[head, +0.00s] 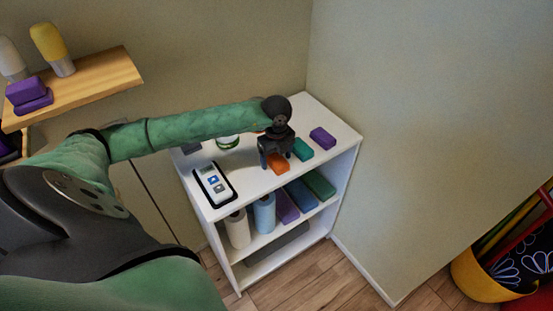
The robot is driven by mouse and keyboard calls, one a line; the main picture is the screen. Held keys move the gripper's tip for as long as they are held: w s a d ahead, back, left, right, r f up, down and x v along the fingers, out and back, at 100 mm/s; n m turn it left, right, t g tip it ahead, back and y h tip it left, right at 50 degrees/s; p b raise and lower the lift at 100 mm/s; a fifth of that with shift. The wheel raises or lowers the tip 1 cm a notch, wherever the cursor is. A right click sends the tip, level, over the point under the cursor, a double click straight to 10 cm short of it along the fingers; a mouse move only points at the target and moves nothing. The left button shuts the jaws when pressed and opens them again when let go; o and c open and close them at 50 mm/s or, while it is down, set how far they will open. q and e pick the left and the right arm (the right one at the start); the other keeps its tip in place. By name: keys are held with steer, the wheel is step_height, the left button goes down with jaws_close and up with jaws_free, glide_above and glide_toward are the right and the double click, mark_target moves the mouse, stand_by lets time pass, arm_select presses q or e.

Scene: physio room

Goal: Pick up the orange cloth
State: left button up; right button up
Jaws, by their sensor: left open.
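The orange cloth (279,166) lies on the top of a white shelf unit (255,195), between a device on its left and a teal folded cloth on its right. My left gripper (273,162) is open, pointing down right at the orange cloth. It hides part of the cloth's far side. I cannot tell whether the fingers touch the cloth. My right gripper is not in view.
A teal cloth (302,149) and a purple cloth (322,138) lie right of the orange one. A white device (214,184) and a round container (228,141) stand left. Rolls and folded items fill the lower shelf. A wall is close behind.

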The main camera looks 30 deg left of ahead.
mark_target(276, 158)
arm_select(q)
steer(key=shift+f, duration=0.1)
steer(key=c, duration=1.1)
steer(key=shift+o, duration=0.2)
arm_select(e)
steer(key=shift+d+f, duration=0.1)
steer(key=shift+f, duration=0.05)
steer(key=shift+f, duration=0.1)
